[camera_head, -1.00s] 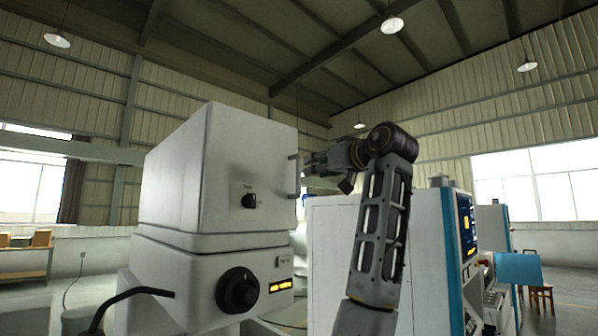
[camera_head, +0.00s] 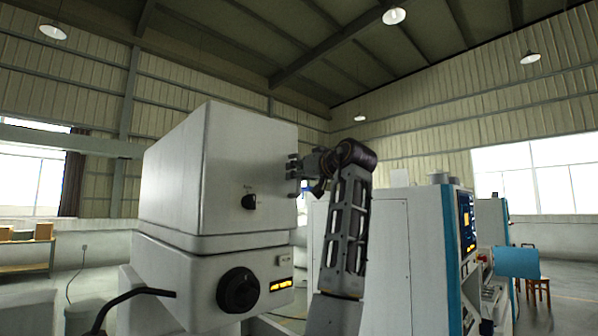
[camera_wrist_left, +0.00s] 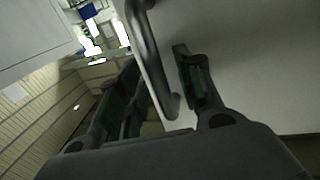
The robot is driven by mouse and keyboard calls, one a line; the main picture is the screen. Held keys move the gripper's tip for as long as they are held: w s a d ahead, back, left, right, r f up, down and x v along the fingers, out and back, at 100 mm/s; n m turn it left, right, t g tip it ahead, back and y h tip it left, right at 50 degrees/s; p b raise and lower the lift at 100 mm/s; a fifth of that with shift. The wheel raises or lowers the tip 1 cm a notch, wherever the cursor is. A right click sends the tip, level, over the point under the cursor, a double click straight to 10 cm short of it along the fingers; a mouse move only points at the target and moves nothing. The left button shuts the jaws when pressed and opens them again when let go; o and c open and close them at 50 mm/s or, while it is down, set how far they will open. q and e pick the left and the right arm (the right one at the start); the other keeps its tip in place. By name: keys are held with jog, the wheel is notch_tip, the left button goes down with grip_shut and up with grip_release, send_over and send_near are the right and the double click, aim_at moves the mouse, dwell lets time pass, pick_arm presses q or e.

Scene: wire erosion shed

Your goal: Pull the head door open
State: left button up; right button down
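The head door is the white front face (camera_head: 250,160) of the large box-shaped machine head in the head view, and it looks closed. Its handle, by the right edge, is mostly hidden there by my left gripper (camera_head: 294,170). In the left wrist view the grey bar handle (camera_wrist_left: 151,60) runs down between the two fingers of the left gripper (camera_wrist_left: 160,92). The fingers are open, one on each side of the bar, with a visible gap to the right finger. Contact with the left finger cannot be told. The pale door face (camera_wrist_left: 260,70) lies behind the right finger. My right gripper is not in view.
A small black knob (camera_head: 250,201) sits on the door. Below is a lower housing with a large black dial (camera_head: 238,290) and an orange display (camera_head: 281,285). A white and blue cabinet (camera_head: 425,250) stands to the right, behind my left arm.

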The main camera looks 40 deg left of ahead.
pick_arm(q)
grip_shut()
jog(key=shift+d, duration=0.1)
dwell(0.5)
